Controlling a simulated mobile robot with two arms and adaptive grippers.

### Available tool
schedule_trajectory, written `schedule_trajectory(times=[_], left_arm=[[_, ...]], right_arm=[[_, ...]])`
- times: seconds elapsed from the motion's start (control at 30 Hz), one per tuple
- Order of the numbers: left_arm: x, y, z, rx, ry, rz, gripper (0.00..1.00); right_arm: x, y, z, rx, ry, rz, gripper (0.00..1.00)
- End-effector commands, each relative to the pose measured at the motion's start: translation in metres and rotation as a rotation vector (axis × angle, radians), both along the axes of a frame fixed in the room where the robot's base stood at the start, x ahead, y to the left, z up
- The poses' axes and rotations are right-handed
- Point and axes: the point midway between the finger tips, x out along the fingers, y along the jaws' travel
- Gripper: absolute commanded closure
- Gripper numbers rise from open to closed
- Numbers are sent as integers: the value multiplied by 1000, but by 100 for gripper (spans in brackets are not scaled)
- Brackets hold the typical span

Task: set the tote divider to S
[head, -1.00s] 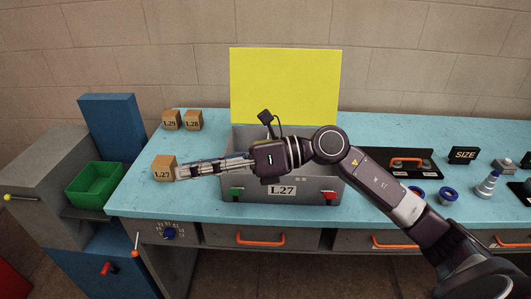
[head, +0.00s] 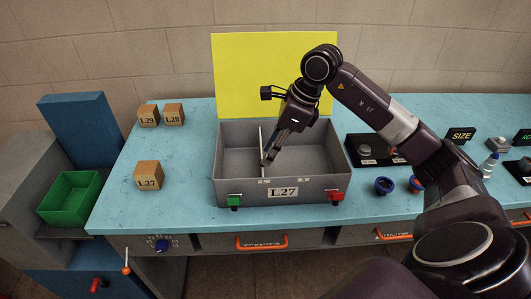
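The grey tote (head: 232,191), labelled L27, stands open on the blue bench with its yellow lid (head: 235,75) raised behind it. A thin pale divider (head: 261,140) stands upright across its inside, left of the middle. Small marks sit on the front rim (head: 264,181) near the divider and farther right; they are too small to read. My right gripper (head: 268,160) points down into the tote, just right of the divider. Its fingers look close together, and I cannot tell whether they touch the divider. My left gripper is not in view.
Cardboard boxes L27 (head: 148,175), L29 (head: 148,115) and L28 (head: 174,114) sit left on the bench. A green latch (head: 233,201) and a red latch (head: 336,196) are on the tote front. A black tray (head: 362,158) and blue rings (head: 384,185) lie right.

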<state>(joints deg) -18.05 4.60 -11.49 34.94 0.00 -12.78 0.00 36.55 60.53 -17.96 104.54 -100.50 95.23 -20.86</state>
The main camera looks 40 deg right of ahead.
Motion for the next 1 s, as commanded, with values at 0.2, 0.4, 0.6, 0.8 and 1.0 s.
schedule_trajectory(times=[0.2, 0.4, 0.6, 0.8, 1.0], left_arm=[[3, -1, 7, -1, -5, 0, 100], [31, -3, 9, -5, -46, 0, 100], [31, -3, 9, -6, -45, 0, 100], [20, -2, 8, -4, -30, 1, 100], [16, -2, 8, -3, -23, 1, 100]], right_arm=[[6, 7, -20, 3, 0, 1, 71], [7, 8, -24, 0, -1, 1, 71], [7, 8, -24, 2, -1, 0, 81], [7, 8, -24, 1, -1, 0, 100], [7, 8, -23, 1, -1, 0, 100]])
